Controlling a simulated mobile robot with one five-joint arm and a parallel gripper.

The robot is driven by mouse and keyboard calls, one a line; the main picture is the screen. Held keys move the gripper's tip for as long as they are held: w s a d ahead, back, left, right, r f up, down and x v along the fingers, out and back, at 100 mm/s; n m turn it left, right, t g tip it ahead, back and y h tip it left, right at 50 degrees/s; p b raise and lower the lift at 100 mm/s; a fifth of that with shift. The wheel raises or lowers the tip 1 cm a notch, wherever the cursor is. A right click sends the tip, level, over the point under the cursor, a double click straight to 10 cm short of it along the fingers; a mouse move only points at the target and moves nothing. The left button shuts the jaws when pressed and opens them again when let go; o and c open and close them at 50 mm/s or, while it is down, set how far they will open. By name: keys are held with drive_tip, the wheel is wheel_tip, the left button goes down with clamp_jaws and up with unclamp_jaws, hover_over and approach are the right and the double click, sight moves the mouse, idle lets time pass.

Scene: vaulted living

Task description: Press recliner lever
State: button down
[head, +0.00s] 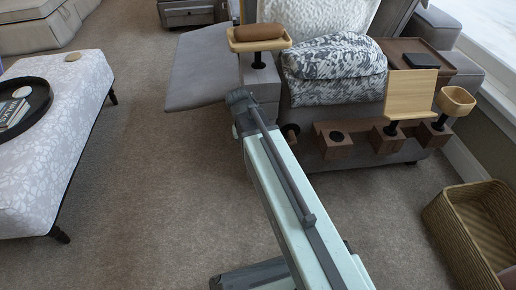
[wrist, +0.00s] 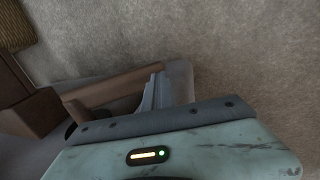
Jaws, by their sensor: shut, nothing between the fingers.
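The grey recliner (head: 345,112) stands ahead of my arm, with a flat grey panel (head: 205,72) extending from its left end. In the wrist view, a brown wooden bar (wrist: 108,87) runs along the recliner's side and looks like the lever. My gripper (wrist: 156,88) is shut and empty beside the bar's right end. I cannot tell whether they touch. In the head view my arm hides the gripper. A short dark round-ended piece (head: 290,130) shows right of my arm, but I cannot tell if it is the same bar.
Brown wooden blocks (head: 335,145) carry a light wooden board (head: 411,92) and a small bowl (head: 455,101) along the recliner's side. A wooden tray (head: 243,46) holds a brown roll. A wicker basket (head: 450,225) stands right, a patterned ottoman (head: 60,150) left. Carpet between is clear.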

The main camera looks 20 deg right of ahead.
drive_tip(key=w+a+r+p, duration=0.1)
drive_tip(key=a+r+p, duration=0.6)
drive_tip(key=r+p, duration=0.3)
drive_tip(key=shift+r, duration=0.75)
drive_tip(key=s+d+y, duration=0.2)
drive_tip(key=s+d, duration=0.4)
wheel_tip(320, 180, up, 38)
drive_tip(key=a+n+p, duration=0.1)
drive_tip(key=a+p, duration=0.1)
drive_tip(key=p, duration=3.6)
drive_tip(key=shift+f+n+y+p, duration=0.25)
drive_tip(key=shift+n+y+p, duration=0.05)
drive_tip(key=shift+n, duration=0.1)
drive_tip(key=shift+w, duration=0.1)
